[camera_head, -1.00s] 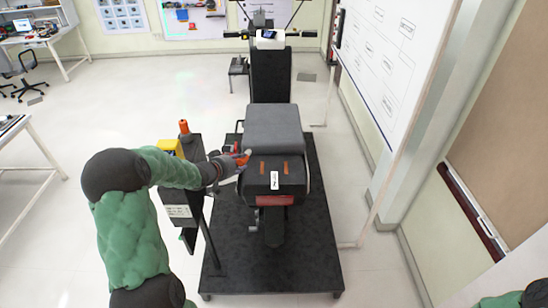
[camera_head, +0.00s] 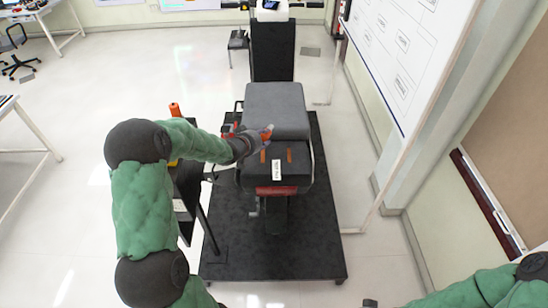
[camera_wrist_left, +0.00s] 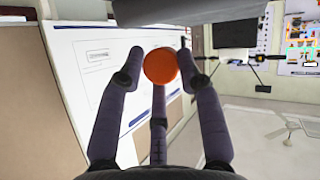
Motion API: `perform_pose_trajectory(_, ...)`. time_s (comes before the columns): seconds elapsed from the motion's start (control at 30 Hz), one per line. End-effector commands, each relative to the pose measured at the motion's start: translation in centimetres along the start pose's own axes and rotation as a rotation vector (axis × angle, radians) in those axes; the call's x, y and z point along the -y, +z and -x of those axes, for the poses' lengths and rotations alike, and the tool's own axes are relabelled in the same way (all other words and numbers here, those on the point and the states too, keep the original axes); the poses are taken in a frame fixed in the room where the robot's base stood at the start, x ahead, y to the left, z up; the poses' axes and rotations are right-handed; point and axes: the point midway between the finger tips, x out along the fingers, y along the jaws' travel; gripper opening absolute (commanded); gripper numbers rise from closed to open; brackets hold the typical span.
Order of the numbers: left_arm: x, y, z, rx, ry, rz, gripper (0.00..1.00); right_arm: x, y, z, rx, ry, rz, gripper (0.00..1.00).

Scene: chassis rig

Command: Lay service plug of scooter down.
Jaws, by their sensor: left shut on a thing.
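The scooter (camera_head: 275,112) stands on a dark platform, with its grey seat and its black tail toward me. My left gripper (camera_head: 262,134) is over the left rear part of the seat. It is shut on the orange service plug (camera_head: 267,131), which shows as a round orange end between the fingers in the left wrist view (camera_wrist_left: 160,67). I cannot tell whether the plug touches the seat. Of my right arm, only green sleeve and a small dark part at the bottom edge show; whether its gripper is open is unclear.
A dark stand left of the scooter carries an upright orange object (camera_head: 174,110) and a yellow one, mostly hidden by my left arm. Two orange strips lie on the tail beside a white label (camera_head: 276,170). A whiteboard (camera_head: 405,60) stands to the right. The dark platform (camera_head: 275,255) is bare in front.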

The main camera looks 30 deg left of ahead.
Motion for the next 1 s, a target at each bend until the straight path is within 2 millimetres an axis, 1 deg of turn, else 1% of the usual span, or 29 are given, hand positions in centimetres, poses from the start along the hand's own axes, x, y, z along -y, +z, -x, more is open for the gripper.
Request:
perform_pose_trajectory(0.03,-0.4,1.4,-0.9,0.006,0.002,0.003,0.03,-0.2,0.0,-0.5,0.0,0.0,0.0,0.0)
perform_pose_trajectory(0.1,-0.9,2.3,-1.7,0.005,0.002,0.002,0.03,-0.3,0.0,-0.7,0.0,0.0,0.0,0.0)
perform_pose_trajectory(0.2,-1.4,3.3,-2.5,0.003,0.0,0.001,0.03,-0.3,0.0,-0.9,0.0,0.0,0.0,0.0)
perform_pose_trajectory(0.43,-1.9,4.2,-3.4,0.002,0.001,0.001,0.03,-0.3,-0.1,-1.0,0.0,0.0,0.0,0.0)
perform_pose_trajectory(0.53,-2.3,5.0,-4.0,0.003,0.001,0.001,0.03,-0.4,-0.1,-1.1,0.0,0.0,0.0,0.0)
perform_pose_trajectory(0.7,-1.4,7.1,-5.1,0.005,-0.002,0.003,0.03,-0.5,-0.1,-1.3,-0.001,0.0,0.0,0.0)
perform_pose_trajectory(0.77,-1.2,7.4,-5.3,0.003,-0.002,0.002,0.03,-0.5,-0.1,-1.3,0.0,0.0,0.0,0.0)
perform_pose_trajectory(1.0,-1.3,7.4,-5.3,0.001,-0.001,0.001,0.03,-0.5,-0.1,-1.3,0.0,0.0,0.0,0.0)
